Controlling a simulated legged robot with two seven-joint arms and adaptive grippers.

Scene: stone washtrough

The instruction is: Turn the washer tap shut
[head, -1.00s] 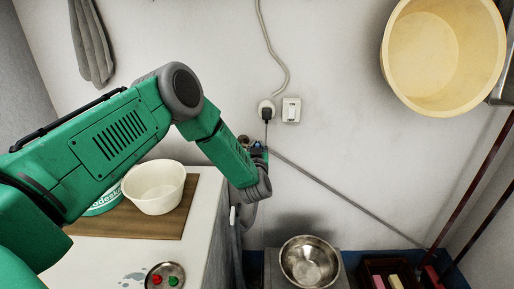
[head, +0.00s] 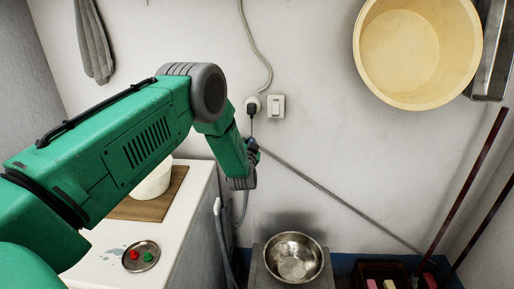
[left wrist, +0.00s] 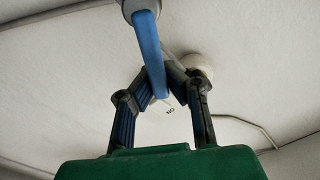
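The washer tap's blue lever (left wrist: 150,50) hangs from a grey fitting at the top of the left wrist view. My left gripper (left wrist: 162,75) has its fingertips drawn in on both sides of the lever, which passes between them; they look closed on it. Small "ON" lettering, upside down, shows just below the lever's end. In the head view my left gripper (head: 252,146) is small, near the wall below the socket, and the tap there is mostly hidden. My right gripper is in neither view.
A white counter (head: 185,235) carries a white basin (head: 152,184) on a board and a small dish (head: 141,256) with red and green pieces. A metal bowl (head: 294,258) stands right of it. A yellow tub (head: 405,55) hangs upper right. Poles (head: 470,190) lean at right.

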